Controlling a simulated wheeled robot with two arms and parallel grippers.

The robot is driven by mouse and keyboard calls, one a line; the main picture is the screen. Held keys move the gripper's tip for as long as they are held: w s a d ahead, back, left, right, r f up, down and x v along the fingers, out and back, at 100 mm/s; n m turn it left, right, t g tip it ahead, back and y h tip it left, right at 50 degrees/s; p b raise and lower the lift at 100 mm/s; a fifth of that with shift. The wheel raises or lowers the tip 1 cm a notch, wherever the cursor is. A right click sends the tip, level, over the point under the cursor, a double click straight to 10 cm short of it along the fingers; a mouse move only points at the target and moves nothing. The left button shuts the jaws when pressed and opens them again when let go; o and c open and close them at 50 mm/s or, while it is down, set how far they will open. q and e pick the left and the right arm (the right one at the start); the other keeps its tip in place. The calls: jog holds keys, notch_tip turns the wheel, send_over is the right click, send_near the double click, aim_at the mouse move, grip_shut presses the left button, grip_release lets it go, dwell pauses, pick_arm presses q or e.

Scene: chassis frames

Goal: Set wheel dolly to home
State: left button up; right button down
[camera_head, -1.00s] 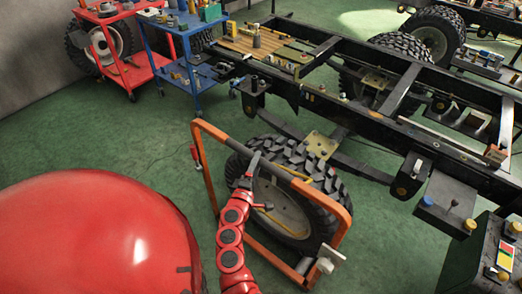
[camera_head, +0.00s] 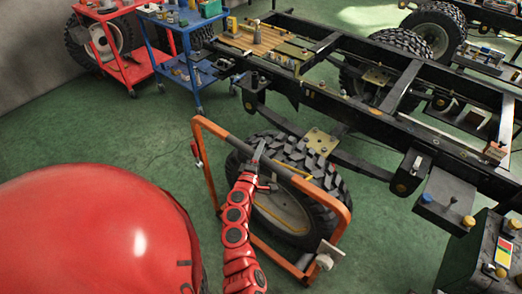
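The wheel dolly (camera_head: 205,172) is an orange tubular frame standing on the green floor, left of the truck chassis. A large knobbly tyre (camera_head: 322,178) stands upright within its frame. My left arm is red and reaches up from the bottom. My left gripper (camera_head: 258,156) is at the dolly's top bar, in front of the tyre. The fingers look to be around the dark part of the bar, but at this size I cannot tell whether they are shut on it. My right gripper is not in view.
The black chassis frame (camera_head: 440,150) runs close along the right of the dolly. A blue cart (camera_head: 200,80) and a red cart (camera_head: 128,75) stand at the back left. A dark box (camera_head: 495,255) is at the lower right. The floor left of the dolly is clear.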

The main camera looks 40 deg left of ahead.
pick_arm(q)
grip_shut()
dwell(0.7)
jog(key=shift+w+d+b, duration=0.1)
jog(key=shift+w+b, duration=0.3)
jog(key=shift+b, duration=0.05)
jog(key=shift+o, duration=2.1)
grip_release()
jog(key=o, duration=0.4)
jog(key=shift+w, duration=0.2)
jog(key=shift+o, duration=0.2)
jog(key=shift+s, duration=0.2)
